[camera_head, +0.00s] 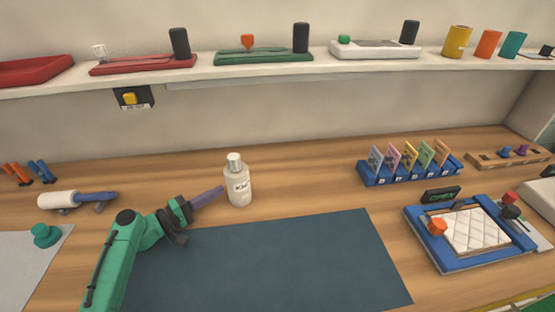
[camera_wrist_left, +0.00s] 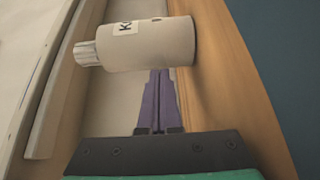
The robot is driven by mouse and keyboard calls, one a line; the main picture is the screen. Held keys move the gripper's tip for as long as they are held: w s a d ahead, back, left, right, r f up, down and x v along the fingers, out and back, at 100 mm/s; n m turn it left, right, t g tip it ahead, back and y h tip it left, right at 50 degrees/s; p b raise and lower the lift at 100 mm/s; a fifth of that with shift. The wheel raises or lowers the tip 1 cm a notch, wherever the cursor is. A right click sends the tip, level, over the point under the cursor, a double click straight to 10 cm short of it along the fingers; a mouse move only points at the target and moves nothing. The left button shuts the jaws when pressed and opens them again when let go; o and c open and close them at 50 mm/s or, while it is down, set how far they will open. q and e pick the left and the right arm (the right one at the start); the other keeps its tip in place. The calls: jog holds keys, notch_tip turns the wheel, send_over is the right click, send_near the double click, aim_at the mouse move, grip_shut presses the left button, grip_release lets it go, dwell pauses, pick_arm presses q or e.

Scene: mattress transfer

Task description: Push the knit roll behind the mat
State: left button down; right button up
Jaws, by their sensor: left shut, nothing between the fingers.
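A white bottle (camera_head: 238,185) with a ribbed cap and a label starting with "K" stands upright on the table, just beyond the back edge of the dark blue-grey mat (camera_head: 280,265). No other thing in view is clearly a knit roll. My left gripper (camera_head: 221,188) reaches over the mat's back left corner, its purple fingers shut and empty, tips at the bottle's left side. In the left wrist view the shut fingers (camera_wrist_left: 159,74) end at the side of the bottle (camera_wrist_left: 150,44); I cannot tell whether they touch. My right gripper is not in view.
A blue rack of cards (camera_head: 410,174) and a blue-framed tray (camera_head: 450,264) stand at the right. A shelf (camera_head: 200,76) runs above the back. The table right of the bottle is clear up to the rack.

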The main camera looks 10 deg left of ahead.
pick_arm(q)
jog(key=shift+s+a+r, duration=0.2)
jog(key=shift+a+r, duration=0.3)
jog(key=shift+r, duration=0.35)
notch_tip(320, 180, up, 13)
jog(key=w+d, duration=0.1)
jog(key=d, duration=2)
jog(key=shift+d, duration=0.35)
